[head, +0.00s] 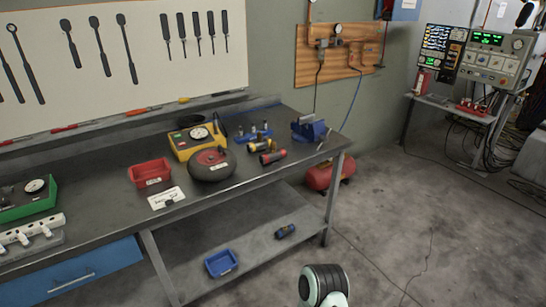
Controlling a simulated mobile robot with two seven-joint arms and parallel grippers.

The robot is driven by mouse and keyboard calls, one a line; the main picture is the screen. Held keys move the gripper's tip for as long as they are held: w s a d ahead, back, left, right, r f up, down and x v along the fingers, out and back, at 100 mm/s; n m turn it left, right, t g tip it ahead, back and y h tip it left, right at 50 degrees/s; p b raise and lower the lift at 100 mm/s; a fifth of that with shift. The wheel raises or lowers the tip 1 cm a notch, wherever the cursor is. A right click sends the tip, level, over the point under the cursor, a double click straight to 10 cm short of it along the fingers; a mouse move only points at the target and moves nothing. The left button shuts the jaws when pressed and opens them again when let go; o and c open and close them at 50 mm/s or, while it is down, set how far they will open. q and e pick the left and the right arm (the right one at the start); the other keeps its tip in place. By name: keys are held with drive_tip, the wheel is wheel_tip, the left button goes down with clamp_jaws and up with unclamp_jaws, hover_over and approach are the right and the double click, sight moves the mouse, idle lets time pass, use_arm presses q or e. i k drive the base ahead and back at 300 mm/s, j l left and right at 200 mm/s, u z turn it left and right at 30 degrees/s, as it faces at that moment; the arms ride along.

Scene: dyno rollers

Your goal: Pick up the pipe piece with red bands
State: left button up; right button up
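A short dark pipe piece with red bands (273,157) lies on its side on the grey workbench (228,192), near the front edge toward the right end. A similar dark piece with yellow bands (257,147) lies just behind it, close to it or touching. Neither of my grippers is in view. Only a dark, white and teal part of my own body shows at the bottom edge.
A black and red round object (212,165), a yellow gauge box (198,138) and a red bin (150,173) stand left of the pipe pieces. A blue vise (308,129) stands at the right end. A blue bin (221,263) and a blue-banded piece (285,231) lie on the lower shelf. Floor at right is mostly clear.

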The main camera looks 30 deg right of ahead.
sight(268, 158)
drive_tip(key=i+l, duration=0.15)
drive_tip(key=l, duration=0.25)
drive_tip(key=i+l+u, duration=0.15)
drive_tip(key=l, duration=0.2)
drive_tip(key=i+l, duration=0.2)
drive_tip(key=l, duration=0.2)
drive_tip(key=i+l+u, duration=0.1)
drive_tip(key=l, duration=0.35)
drive_tip(key=i+l, duration=0.2)
drive_tip(key=l, duration=0.2)
drive_tip(key=u, duration=0.05)
